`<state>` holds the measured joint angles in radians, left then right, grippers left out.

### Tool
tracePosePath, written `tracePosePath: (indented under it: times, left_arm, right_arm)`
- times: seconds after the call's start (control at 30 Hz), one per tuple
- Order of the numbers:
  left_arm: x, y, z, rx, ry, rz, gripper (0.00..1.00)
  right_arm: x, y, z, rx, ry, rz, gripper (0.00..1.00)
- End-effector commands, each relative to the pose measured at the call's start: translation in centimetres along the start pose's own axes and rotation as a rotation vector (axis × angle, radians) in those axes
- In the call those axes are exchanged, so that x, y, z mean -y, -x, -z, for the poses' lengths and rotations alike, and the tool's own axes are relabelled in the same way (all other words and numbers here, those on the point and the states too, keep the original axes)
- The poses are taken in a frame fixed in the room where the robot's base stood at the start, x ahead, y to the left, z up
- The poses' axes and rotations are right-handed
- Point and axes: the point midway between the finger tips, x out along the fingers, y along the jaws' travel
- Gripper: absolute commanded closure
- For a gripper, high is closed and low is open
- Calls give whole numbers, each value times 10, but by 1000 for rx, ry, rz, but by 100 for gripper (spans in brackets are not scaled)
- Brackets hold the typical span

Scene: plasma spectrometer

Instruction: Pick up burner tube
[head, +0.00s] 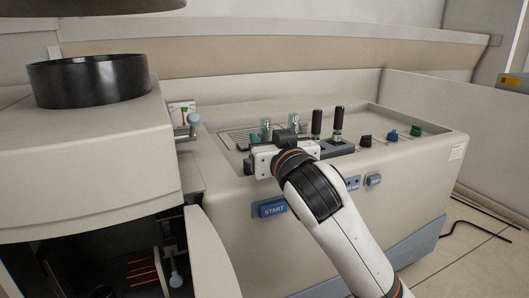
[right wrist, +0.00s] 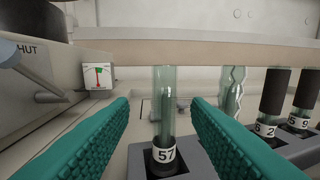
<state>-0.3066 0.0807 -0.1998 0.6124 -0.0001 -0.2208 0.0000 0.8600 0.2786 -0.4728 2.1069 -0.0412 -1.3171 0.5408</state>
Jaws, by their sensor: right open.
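Several tubes stand upright in a grey rack (right wrist: 190,160) on top of the instrument. A clear greenish glass tube (right wrist: 162,100) labelled 57 is nearest, and a wavy glass tube (right wrist: 232,92) stands behind it to the right. Two dark-topped tubes (right wrist: 274,92) are farther right. I cannot tell which one is the burner tube. My right gripper (right wrist: 160,112) is open, its green ribbed fingers on either side of the tube labelled 57 with gaps to it. In the head view the right gripper (head: 262,158) hides part of the rack. My left gripper is not in view.
The instrument front has a blue START button (head: 272,208). Black, blue and green knobs (head: 392,135) are to the right on top. At left stands a cabinet with a black ring (head: 90,82) and an open door (head: 210,250).

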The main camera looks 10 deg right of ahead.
Motion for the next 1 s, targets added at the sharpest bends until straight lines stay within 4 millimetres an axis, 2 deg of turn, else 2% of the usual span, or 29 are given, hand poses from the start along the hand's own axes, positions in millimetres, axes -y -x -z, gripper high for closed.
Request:
tracePosePath:
  times: [0.03, 0.2, 0.33, 0.57, 0.6, 0.87, 1.0]
  left_arm:
    - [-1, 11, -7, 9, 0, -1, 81]
    - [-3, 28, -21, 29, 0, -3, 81]
    - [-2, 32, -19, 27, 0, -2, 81]
    - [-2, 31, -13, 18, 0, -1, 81]
    - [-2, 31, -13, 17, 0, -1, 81]
    - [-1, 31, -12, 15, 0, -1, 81]
    - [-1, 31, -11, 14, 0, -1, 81]
  right_arm:
    - [2, -7, -6, -3, 3, 3, 56]
    - [4, -30, -6, -3, 2, 2, 56]
    - [4, -41, -4, -1, 1, 2, 56]
    - [4, -43, -2, 0, 1, 0, 56]
    - [4, -43, -2, 1, 1, 0, 58]
    - [3, -43, -2, 1, 1, 0, 100]
    - [3, -43, -3, 1, 1, 0, 100]
